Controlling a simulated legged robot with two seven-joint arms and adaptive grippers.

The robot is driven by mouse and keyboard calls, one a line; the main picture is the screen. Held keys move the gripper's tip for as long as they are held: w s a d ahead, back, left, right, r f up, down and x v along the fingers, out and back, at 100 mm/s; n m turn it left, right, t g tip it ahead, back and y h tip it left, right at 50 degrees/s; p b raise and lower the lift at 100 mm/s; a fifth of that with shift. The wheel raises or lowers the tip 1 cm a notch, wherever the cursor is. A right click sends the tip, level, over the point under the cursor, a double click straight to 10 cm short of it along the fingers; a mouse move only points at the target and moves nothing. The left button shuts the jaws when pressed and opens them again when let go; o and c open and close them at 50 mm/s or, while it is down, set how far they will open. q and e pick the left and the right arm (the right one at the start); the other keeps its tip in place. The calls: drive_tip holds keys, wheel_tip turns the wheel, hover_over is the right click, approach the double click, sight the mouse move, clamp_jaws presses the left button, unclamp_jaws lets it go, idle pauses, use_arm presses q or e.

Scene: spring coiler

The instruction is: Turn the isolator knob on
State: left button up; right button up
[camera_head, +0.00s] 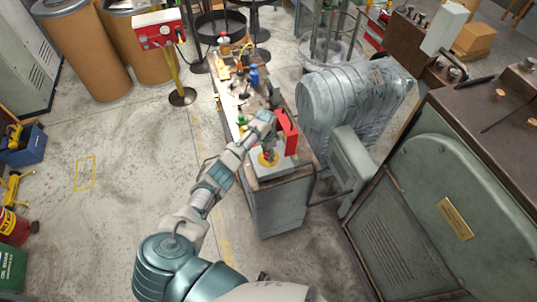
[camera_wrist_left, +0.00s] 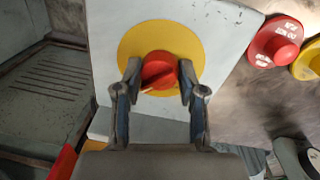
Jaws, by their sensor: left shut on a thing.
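The isolator knob is red and sits in the middle of a round yellow plate (camera_wrist_left: 133,47) on a pale grey box (camera_wrist_left: 104,30). In the left wrist view the knob (camera_wrist_left: 158,68) lies between the two fingertips of my left gripper (camera_wrist_left: 159,75), which is shut on it. A slanted dark mark shows on the knob's face. In the head view my left gripper (camera_head: 268,152) reaches down to the box (camera_head: 285,167) at the near end of the bench, and its fingers hide most of the knob. My right gripper is not in view.
A red button (camera_wrist_left: 276,42) with lettering and a yellow button sit right of the box. A red case (camera_head: 286,132) stands beside my left gripper on the cluttered bench. A large green-grey machine (camera_head: 440,200) stands right; floor at left is mostly clear.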

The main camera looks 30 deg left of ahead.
use_arm(q)
drive_tip(key=shift+a, duration=0.1)
drive_tip(key=o, duration=1.1)
drive_tip(key=shift+o, duration=0.2)
wheel_tip(320, 180, up, 12)
drive_tip(key=a, duration=0.1)
drive_tip(key=shift+w, duration=0.2)
drive_tip(key=shift+f, duration=0.15)
